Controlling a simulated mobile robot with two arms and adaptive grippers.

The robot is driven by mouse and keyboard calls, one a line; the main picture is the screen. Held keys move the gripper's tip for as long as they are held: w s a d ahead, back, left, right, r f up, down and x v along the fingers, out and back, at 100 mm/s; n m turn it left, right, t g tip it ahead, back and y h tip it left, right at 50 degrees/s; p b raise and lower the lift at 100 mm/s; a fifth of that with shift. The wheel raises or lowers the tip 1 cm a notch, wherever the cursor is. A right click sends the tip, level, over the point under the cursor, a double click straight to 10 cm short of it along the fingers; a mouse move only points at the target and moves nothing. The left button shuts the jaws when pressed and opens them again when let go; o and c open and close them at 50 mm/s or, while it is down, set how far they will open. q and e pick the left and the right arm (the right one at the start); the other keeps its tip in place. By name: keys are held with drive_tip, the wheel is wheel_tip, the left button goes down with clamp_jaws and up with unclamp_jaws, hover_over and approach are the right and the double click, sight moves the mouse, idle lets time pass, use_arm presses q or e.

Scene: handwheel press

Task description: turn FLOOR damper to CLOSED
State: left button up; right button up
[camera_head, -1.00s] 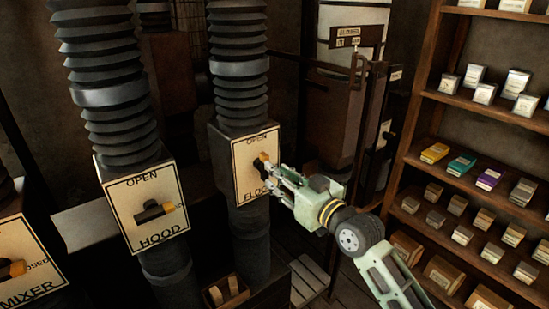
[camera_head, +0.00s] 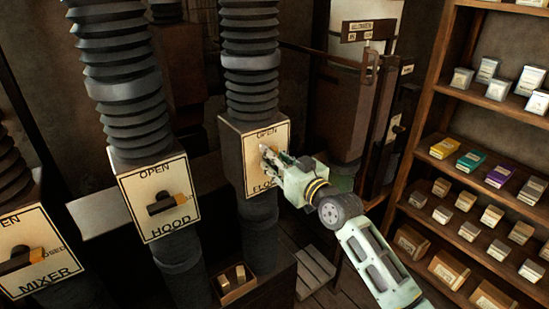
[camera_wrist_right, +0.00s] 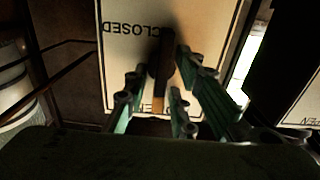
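The FLOOR damper is a box with a cream front plate (camera_head: 256,177) on the second dark duct, marked OPEN at its top. Its handle is mostly hidden by my right gripper in the head view. In the right wrist view the plate is upside down, with CLOSED to the left of the dark handle (camera_wrist_right: 162,65). The handle's orange end (camera_wrist_right: 158,104) points down there, towards the plate's OPEN side. My right gripper (camera_head: 273,157) is at the plate. Its green fingers (camera_wrist_right: 160,85) stand apart on either side of the handle; contact is unclear. My left gripper is out of view.
The HOOD damper (camera_head: 160,198) and MIXER damper (camera_head: 38,255) are to the left. Shelves (camera_head: 440,150) with small boxes stand at right. A small crate (camera_head: 235,284) is below the FLOOR duct. A dark post and rail (camera_head: 372,120) stand behind my right arm.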

clamp_jaws()
drive_tip(key=shift+m, duration=0.3)
drive_tip(key=m, duration=0.3)
drive_tip(key=shift+w+d+f+m, duration=0.1)
drive_tip(key=shift+w+d+m, duration=0.05)
drive_tip(key=shift+m, duration=0.25)
drive_tip(key=m, duration=0.4)
drive_tip(key=m+p, duration=0.1)
drive_tip(key=m, duration=0.4)
drive_tip(key=f+m+p, duration=0.1)
drive_tip(key=m, duration=0.3)
drive_tip(key=shift+w+d, duration=0.2)
drive_tip(key=shift+d, duration=0.1)
drive_tip(key=shift+f+m, duration=0.1)
drive_tip(key=shift+m, duration=0.3)
